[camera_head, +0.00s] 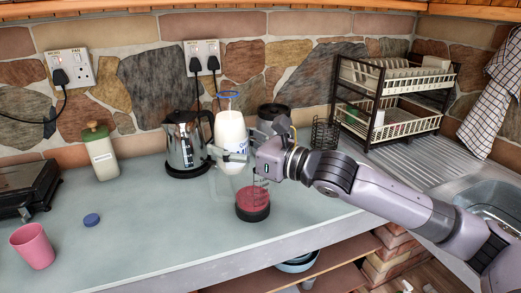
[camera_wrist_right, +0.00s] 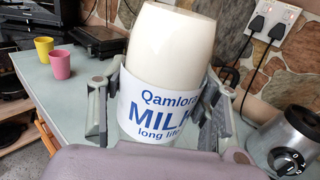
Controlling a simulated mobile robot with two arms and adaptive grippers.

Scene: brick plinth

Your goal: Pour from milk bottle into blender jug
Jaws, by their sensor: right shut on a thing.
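The blender jug (camera_head: 253,203) stands on the counter in front of the bottle, clear with red contents and a dark base. My left gripper is out of view.
A kettle (camera_head: 184,142) stands left of the bottle. A dark-topped appliance (camera_head: 273,112) is behind it. A blue cap (camera_head: 92,219), a pink cup (camera_head: 34,247) and a lidded canister (camera_head: 103,158) are on the left. A dish rack (camera_head: 392,85) stands at right.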

